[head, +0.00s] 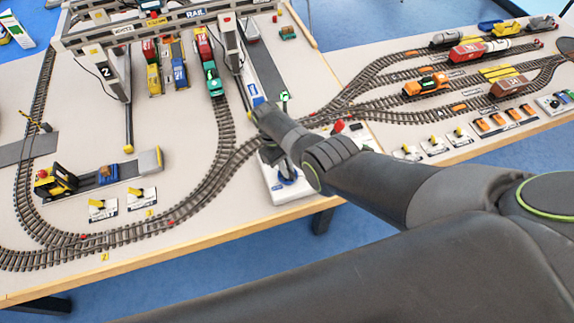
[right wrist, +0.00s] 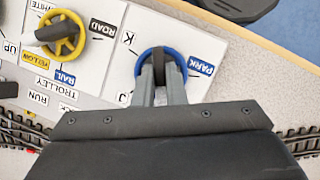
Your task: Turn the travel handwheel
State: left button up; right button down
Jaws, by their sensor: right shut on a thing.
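A white control panel (head: 279,194) lies near the table's front edge, partly hidden under my right arm. In the right wrist view the panel (right wrist: 122,65) carries a blue handwheel (right wrist: 141,68) beside a PARK label, and a yellow handwheel (right wrist: 73,45) with a dark bar to its left. No travel label is readable, but a TROLLEY label lies below the yellow wheel. My right gripper (right wrist: 160,72) is shut on the blue handwheel, its fingers at the dark bar across the wheel's middle. In the head view the blue wheel (head: 287,178) shows only partly below my wrist. My left gripper is not in view.
A grey gantry crane (head: 180,17) spans the tracks at the back. Wagons, including an orange one (head: 426,84), stand at the right. A forklift (head: 55,182) is at the left. Track curves close around the panel.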

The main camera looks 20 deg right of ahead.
jog(key=shift+r+n, duration=0.1)
jog(key=shift+n, duration=0.7)
jog(key=c, duration=1.5)
grip_release()
jog(key=shift+s+a+v, duration=0.1)
jog(key=shift+a+v, duration=0.05)
jog(key=shift+v, duration=2.75)
jog(key=shift+s+a+v, duration=0.1)
jog(key=shift+a+v, duration=0.05)
jog(key=shift+v, duration=2.7)
jog(key=shift+s+a+v, duration=0.1)
jog(key=shift+a+v, duration=0.05)
jog(key=shift+v, duration=2.75)
jog(key=shift+o, duration=0.3)
